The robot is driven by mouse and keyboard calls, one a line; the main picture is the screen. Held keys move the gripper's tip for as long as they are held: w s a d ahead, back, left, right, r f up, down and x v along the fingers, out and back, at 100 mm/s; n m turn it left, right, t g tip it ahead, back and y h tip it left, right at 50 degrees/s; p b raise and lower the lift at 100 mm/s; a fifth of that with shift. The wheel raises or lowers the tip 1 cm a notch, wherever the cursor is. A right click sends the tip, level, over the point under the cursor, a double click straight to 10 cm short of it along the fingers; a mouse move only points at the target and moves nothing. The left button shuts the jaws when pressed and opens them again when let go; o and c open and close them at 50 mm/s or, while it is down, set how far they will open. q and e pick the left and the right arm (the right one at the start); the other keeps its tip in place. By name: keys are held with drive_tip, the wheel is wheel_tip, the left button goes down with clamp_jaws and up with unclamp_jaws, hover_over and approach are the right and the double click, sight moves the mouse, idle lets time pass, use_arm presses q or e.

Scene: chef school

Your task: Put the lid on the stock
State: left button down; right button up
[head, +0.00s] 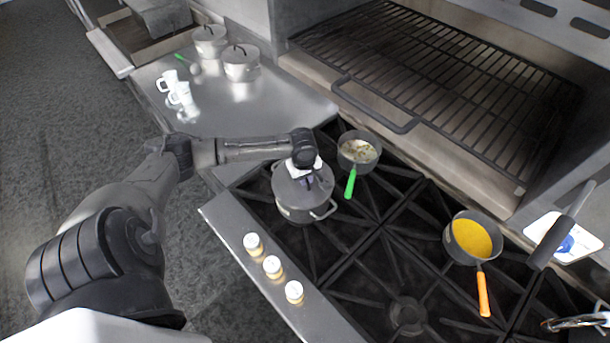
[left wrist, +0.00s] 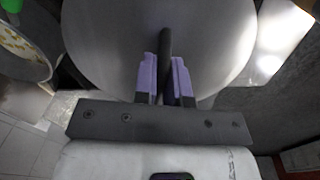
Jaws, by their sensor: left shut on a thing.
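A grey stock pot (head: 298,213) with loop handles stands on the near left part of the black stove. Its grey round lid (head: 288,190) lies over the pot's mouth and hides what is inside. I cannot tell whether the lid touches the rim all round. My left gripper (head: 310,179) is above the lid. In the left wrist view, its purple fingers (left wrist: 166,80) are shut on the dark handle (left wrist: 165,45) of the lid (left wrist: 110,45).
A small pan with a green handle (head: 358,151) stands close behind the pot. A pan of orange soup (head: 472,238) stands to the right. Two lidded pots (head: 241,66) and white jugs (head: 181,96) stand on the steel counter. Knobs (head: 272,266) line the stove's front.

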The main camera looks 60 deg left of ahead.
use_arm(q)
drive_tip(key=shift+f, duration=0.4)
drive_tip(key=c, duration=1.1)
unclamp_jaws()
drive_tip(key=shift+r, duration=0.1)
wheel_tip(320, 180, up, 14)
drive_tip(key=b, duration=0.1)
drive_tip(key=shift+s+f, duration=0.2)
drive_tip(key=shift+s, duration=0.1)
drive_tip(key=shift+d, duration=0.1)
